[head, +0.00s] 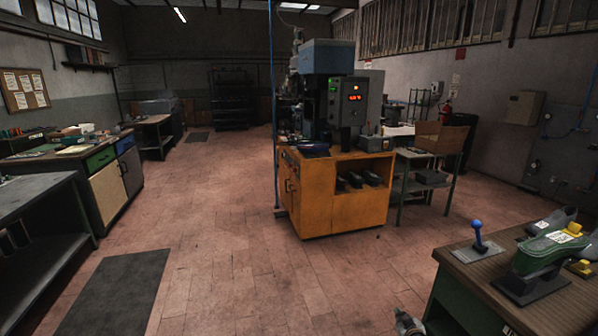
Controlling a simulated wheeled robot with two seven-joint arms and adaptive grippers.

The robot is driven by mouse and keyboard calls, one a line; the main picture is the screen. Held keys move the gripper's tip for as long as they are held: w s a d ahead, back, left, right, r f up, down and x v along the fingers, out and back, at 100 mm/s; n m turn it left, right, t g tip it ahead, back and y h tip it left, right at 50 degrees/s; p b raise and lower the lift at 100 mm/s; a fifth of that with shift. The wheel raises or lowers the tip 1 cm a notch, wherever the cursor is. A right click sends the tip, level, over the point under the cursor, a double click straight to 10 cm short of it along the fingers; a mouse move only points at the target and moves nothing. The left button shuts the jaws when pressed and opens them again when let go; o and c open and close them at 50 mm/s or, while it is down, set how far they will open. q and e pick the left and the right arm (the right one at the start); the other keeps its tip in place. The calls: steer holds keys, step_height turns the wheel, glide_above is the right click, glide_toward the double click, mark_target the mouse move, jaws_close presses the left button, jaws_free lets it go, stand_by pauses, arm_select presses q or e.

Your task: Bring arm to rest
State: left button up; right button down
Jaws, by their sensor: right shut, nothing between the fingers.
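My right gripper (408,323) shows at the bottom edge, in front of the left side of the green bench (470,306). It is shut and empty, and only a small part of it is in view. Its arm is out of the frame. It appears apart from the bench. My left gripper is not in view.
A heel press (322,60) stands on an orange cabinet (316,219) at the centre. A blue-knobbed lever (478,235) and a green shoe form (545,250) stand on the bench at right. Workbenches (100,160) line the left. The tiled floor (215,235) between is clear.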

steer(key=s+a+f+g, duration=0.2)
steer(key=s+f+g, duration=0.3)
steer(key=s+f, duration=2.15)
steer(key=s+a+f+g, duration=0.1)
steer(key=s+f, duration=0.3)
steer(key=s, duration=0.7)
steer(key=s+a+f+g, duration=0.1)
steer(key=s+f+g, duration=0.2)
steer(key=s, duration=0.9)
steer(key=s+a+f+g, duration=0.1)
steer(key=s+f, duration=0.4)
steer(key=s, duration=0.7)
steer(key=shift+s+a+g, duration=0.2)
steer(key=shift+g, duration=0.3)
